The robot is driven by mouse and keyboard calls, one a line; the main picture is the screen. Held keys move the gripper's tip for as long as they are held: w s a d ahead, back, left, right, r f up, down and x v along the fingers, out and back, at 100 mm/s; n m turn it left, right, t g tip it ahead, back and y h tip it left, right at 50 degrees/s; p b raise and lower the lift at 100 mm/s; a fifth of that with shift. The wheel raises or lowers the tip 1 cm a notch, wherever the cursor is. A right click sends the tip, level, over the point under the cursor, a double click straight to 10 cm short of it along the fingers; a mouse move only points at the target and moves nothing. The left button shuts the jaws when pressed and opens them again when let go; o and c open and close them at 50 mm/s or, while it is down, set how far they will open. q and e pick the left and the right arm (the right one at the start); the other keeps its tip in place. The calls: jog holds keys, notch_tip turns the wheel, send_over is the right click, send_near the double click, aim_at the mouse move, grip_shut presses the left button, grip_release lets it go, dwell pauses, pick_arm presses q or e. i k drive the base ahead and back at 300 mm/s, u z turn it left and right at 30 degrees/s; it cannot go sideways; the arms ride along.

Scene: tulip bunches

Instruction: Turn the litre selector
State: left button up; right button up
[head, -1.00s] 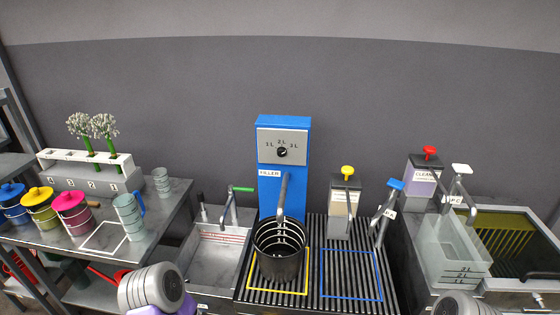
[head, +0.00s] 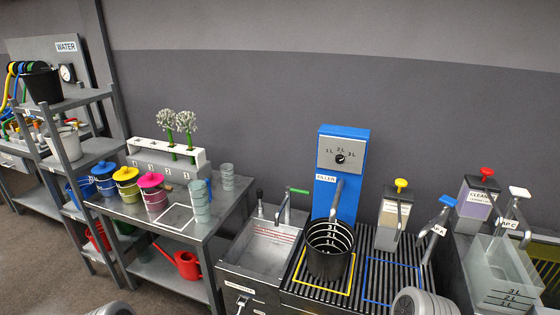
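The litre selector (head: 340,158) is a round black knob on a grey plate marked 1 L, 2 L and 3 L, near the top of the blue filler column (head: 328,190). A black bucket with ring marks (head: 328,262) stands under the filler's spout, inside the yellow outline on the slatted rack. Grey rounded parts of my arms show at the bottom edge, at lower left and lower right. No gripper fingers show in the head view, and neither arm is near the knob.
A sink (head: 262,245) with a green-handled tap is left of the rack. Pump bottles, including a yellow-topped one (head: 392,222), stand to the right. A table with lidded pots (head: 153,198) is at left. The blue outline (head: 392,283) on the rack is empty.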

aim_at(340, 159)
jog(key=u, duration=0.65)
jog(key=i, duration=0.8)
jog(key=z, duration=1.45)
